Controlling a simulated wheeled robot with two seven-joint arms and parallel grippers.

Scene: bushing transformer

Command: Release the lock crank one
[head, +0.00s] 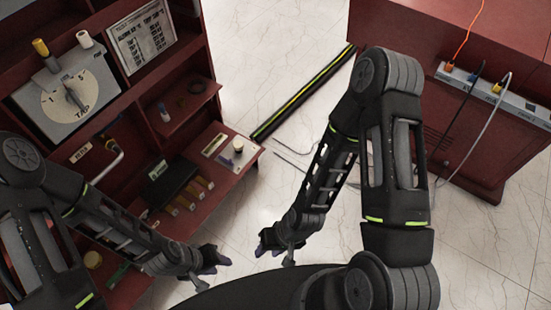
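A bent metal crank handle (107,164) sticks out from the red cabinet at the left, below the tap dial. A small label plate (80,152) is beside it. I cannot read which crank it is. My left gripper (222,262) is low in the middle of the head view, in front of the cabinet and apart from the crank. Its dark fingers look spread and hold nothing visible. My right gripper (261,242) is to the right of it, facing it across a small gap. It also looks open and empty.
The red cabinet (188,45) holds a tap dial panel (67,98), a framed chart (142,36) and shelves with small parts. A black and yellow bar (303,92) lies on the pale floor (270,30). A red cabinet with a power strip (498,92) stands at the right.

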